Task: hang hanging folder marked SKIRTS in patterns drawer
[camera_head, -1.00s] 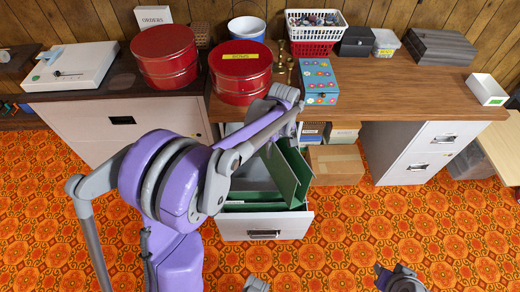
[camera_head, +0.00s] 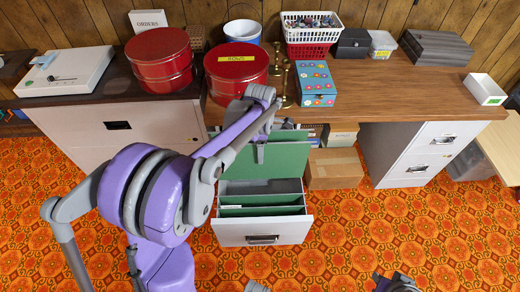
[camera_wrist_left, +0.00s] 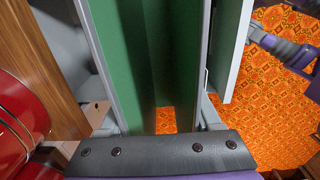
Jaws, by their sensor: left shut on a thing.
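The green hanging folder (camera_head: 283,160) hangs from my left gripper (camera_head: 261,150), which is shut on its top edge. It stands roughly upright over the rear of the open patterns drawer (camera_head: 262,229); whether its rail touches the drawer is hidden. No SKIRTS label can be read. More green folders (camera_head: 262,201) sit in the drawer. The left wrist view shows green folder panels (camera_wrist_left: 124,70) and a pale drawer wall (camera_wrist_left: 238,55). My right gripper (camera_head: 395,283) is at the bottom edge, away from the drawer, and its jaws cannot be made out.
Red tins (camera_head: 236,72), brass candlesticks (camera_head: 287,85) and a flowered blue box (camera_head: 317,84) stand on the wooden desk top (camera_head: 400,95) above the drawer. A cardboard box (camera_head: 334,169) is on the floor to its right.

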